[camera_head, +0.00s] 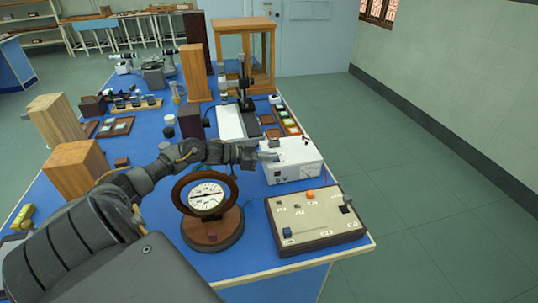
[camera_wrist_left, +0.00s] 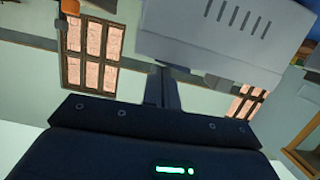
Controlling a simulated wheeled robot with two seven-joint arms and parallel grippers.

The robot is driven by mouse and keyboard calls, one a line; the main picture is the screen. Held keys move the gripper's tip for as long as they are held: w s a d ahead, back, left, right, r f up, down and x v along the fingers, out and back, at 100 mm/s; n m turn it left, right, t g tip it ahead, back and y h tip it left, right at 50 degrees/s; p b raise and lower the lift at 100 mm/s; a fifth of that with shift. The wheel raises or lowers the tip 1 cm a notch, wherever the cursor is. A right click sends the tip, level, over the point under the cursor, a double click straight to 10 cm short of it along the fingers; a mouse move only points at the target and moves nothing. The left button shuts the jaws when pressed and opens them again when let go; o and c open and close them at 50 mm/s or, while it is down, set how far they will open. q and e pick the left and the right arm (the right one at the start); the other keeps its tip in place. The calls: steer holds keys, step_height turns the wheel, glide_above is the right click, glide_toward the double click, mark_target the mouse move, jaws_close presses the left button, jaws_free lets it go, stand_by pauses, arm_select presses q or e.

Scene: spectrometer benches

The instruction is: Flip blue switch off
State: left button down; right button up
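A beige switch panel (camera_head: 325,227) with a dark brown rim lies at the near right corner of the blue bench. A blue switch (camera_head: 287,232) sits at its front left; whether it is on or off is too small to tell. My left arm reaches over the bench from the lower left. My left gripper (camera_head: 270,156) is at the left side of the white power box, behind and above the panel, apart from the blue switch. In the left wrist view its fingers (camera_wrist_left: 163,88) look together with nothing between them. My right gripper is not in view.
The white power box (camera_head: 300,172) stands behind the panel; its vented side shows in the left wrist view (camera_wrist_left: 225,35). A round dial gauge (camera_head: 207,197) stands left of the panel. An orange knob (camera_head: 310,195) and a black switch (camera_head: 347,208) are on the panel.

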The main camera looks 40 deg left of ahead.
arm_select(q)
steer(key=shift+s+d+r+p, duration=0.1)
steer(key=shift+d+r+p, duration=0.05)
steer(key=shift+r+p, duration=1.3)
steer(key=shift+s+d+r+p, duration=0.1)
steer(key=shift+r+p, duration=1.15)
steer(key=shift+p, duration=0.25)
steer(key=f+b+v, duration=0.1)
steer(key=b+v, duration=0.2)
steer(key=v, duration=0.6)
steer(key=shift+s+a, duration=0.15)
steer(key=shift+s, duration=0.4)
steer(key=shift+f, duration=0.1)
